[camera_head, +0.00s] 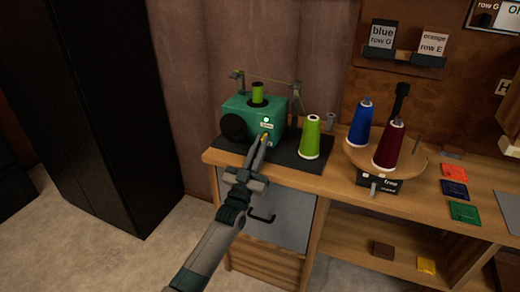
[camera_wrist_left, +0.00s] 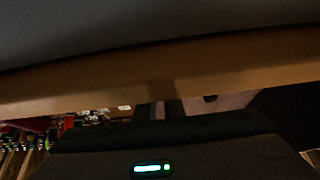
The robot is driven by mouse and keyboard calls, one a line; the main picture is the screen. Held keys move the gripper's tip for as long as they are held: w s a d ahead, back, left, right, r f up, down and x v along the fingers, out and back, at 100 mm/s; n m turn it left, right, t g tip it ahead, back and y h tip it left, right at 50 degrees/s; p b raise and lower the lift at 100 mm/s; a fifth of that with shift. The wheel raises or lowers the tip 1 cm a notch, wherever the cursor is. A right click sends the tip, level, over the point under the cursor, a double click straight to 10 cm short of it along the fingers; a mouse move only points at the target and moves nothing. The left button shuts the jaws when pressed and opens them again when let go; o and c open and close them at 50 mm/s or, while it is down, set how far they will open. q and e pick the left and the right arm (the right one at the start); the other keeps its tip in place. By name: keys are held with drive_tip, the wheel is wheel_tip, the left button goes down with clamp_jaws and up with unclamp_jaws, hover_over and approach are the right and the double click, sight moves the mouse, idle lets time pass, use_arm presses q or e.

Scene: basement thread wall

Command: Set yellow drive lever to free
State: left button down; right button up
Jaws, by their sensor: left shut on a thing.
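The teal winding machine (camera_head: 245,112) stands on a dark mat at the left end of the wooden bench, with a green spool on top. A small yellow lever (camera_head: 265,136) shows on its front, below a white label (camera_head: 266,126) too small to read and a green light. My left gripper (camera_head: 259,151) reaches up to the lever from below and is shut on it; the fingers hide part of it. My right gripper is in neither view.
A green thread cone (camera_head: 311,138) stands close right of the machine. Farther right, a round wooden turntable (camera_head: 413,164) bears blue and dark red cones, above a black box (camera_head: 378,185) reading "free". A grey drawer front (camera_head: 284,222) is under the bench edge.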

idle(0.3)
use_arm(q)
drive_tip(key=c, duration=1.8)
unclamp_jaws()
drive_tip(key=shift+c, duration=0.2)
